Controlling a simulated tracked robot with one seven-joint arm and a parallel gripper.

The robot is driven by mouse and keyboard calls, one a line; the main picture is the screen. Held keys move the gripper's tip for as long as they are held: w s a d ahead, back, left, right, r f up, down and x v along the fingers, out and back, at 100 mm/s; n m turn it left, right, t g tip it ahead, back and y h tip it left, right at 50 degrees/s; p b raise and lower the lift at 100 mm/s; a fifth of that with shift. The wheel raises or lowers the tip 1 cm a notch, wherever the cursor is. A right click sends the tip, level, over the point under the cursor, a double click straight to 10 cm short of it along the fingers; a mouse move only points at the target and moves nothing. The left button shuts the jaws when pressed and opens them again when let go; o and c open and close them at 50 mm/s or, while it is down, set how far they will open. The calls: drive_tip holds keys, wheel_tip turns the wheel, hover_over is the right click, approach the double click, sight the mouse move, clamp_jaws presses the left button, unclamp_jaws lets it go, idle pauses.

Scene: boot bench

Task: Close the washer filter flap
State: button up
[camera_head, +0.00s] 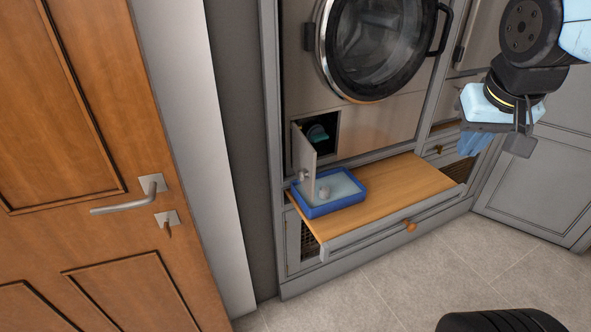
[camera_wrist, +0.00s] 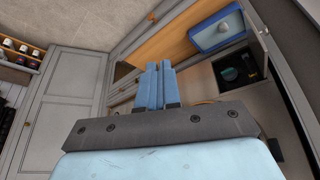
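The washer filter flap (camera_head: 303,150) is a small pale door below the round washer door. It stands open, swung outward on the left side of a dark square opening (camera_head: 320,133) with a teal filter cap inside. The opening also shows in the wrist view (camera_wrist: 238,72), with the flap (camera_wrist: 262,27) beside it. My gripper (camera_head: 473,143) is at the upper right, well away from the flap and touching nothing visible. In the wrist view its blue fingers (camera_wrist: 157,84) lie close together with nothing seen between them.
A blue tray (camera_head: 310,209) with pale contents sits under the flap on a pulled-out wooden shelf (camera_head: 400,190). The round washer door (camera_head: 372,45) is above. A wooden door (camera_head: 80,150) stands at left. The tiled floor (camera_head: 370,290) in front is mostly clear.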

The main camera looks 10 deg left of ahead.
drive_tip(key=shift+n+g+h, duration=0.4)
drive_tip(key=shift+g+h, duration=0.1)
drive_tip(key=shift+h, duration=0.1)
drive_tip(key=w+a, duration=0.2)
drive_tip(key=w+a+f, duration=0.1)
drive_tip(key=w+a, duration=0.1)
drive_tip(key=w+a+f, duration=0.1)
drive_tip(key=w+a, duration=0.1)
drive_tip(key=a, duration=0.1)
drive_tip(key=shift+w+f, duration=0.1)
clamp_jaws()
drive_tip(key=w+a+f+n+t, duration=0.1)
drive_tip(key=a+f, duration=0.3)
drive_tip(key=a, duration=0.6)
drive_tip(key=a+f+n+t+h, duration=0.1)
drive_tip(key=a+f, duration=0.4)
drive_tip(key=a, duration=0.6)
drive_tip(key=w+a+f+n+t, duration=0.1)
drive_tip(key=a+f, duration=0.3)
drive_tip(key=a, duration=0.6)
drive_tip(key=w+d+f, duration=0.6)
drive_tip(key=w+f, duration=0.1)
drive_tip(key=f, duration=0.1)
